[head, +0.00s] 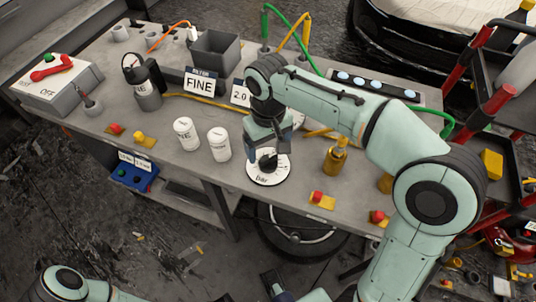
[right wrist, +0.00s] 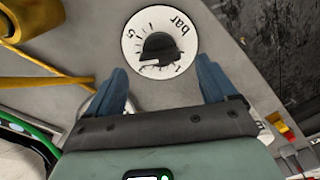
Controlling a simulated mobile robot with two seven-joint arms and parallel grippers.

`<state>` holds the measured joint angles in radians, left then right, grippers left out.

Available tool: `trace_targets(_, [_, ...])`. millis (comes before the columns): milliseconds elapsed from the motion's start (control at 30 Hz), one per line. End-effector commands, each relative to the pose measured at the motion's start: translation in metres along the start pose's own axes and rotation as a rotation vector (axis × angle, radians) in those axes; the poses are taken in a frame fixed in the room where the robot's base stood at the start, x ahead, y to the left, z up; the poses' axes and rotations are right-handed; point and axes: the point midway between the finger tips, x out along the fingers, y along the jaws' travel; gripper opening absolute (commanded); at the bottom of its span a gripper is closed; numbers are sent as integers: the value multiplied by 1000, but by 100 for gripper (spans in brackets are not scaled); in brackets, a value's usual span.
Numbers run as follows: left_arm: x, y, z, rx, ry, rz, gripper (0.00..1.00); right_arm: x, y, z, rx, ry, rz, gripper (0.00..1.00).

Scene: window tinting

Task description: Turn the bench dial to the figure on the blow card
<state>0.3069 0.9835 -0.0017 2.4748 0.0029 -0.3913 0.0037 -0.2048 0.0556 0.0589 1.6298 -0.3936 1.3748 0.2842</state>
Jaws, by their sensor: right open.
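The bench dial (head: 268,167) is a white disc marked "bar" with a black knob, near the front edge of the bench. In the right wrist view the dial (right wrist: 132,42) shows its scale, with a 5 legible; I cannot tell which figure the knob points to. A white card reading 2.0 (head: 240,95) stands behind it, partly hidden by my right arm. My right gripper (head: 271,141) is open above the dial. In the right wrist view its blue fingers (right wrist: 162,78) are spread apart, with the knob beyond them. Part of what looks like my left gripper (head: 277,285) shows at the bottom edge.
A FINE card (head: 199,85) stands left of the 2.0 card. Two white canisters (head: 186,133) stand left of the dial. A brass fitting (head: 335,156) and a red button on a yellow plate (head: 321,200) are to its right. Yellow and green hoses (head: 285,25) rise behind.

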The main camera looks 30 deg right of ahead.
Motion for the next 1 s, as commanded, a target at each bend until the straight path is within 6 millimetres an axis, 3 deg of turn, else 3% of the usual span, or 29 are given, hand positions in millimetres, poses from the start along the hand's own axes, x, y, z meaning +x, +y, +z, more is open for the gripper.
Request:
trace_targets(100, [4, 0, -2, 1, 6, 1, 43, 20, 0, 0, 0, -3, 1, 85])
trace_targets(233, [5, 0, -3, 2, 10, 2, 43, 32, 0, 0, 1, -2, 1, 85])
trace_targets(600, [5, 0, -4, 2, 13, 3, 43, 37, 0, 0, 0, 0, 0, 85])
trace_targets(800, [5, 0, -4, 2, 13, 3, 43, 37, 0, 0, 0, 0, 0, 29])
trace_targets(1000, [5, 0, -4, 2, 12, 3, 43, 36, 0, 0, -7, 0, 0, 29])
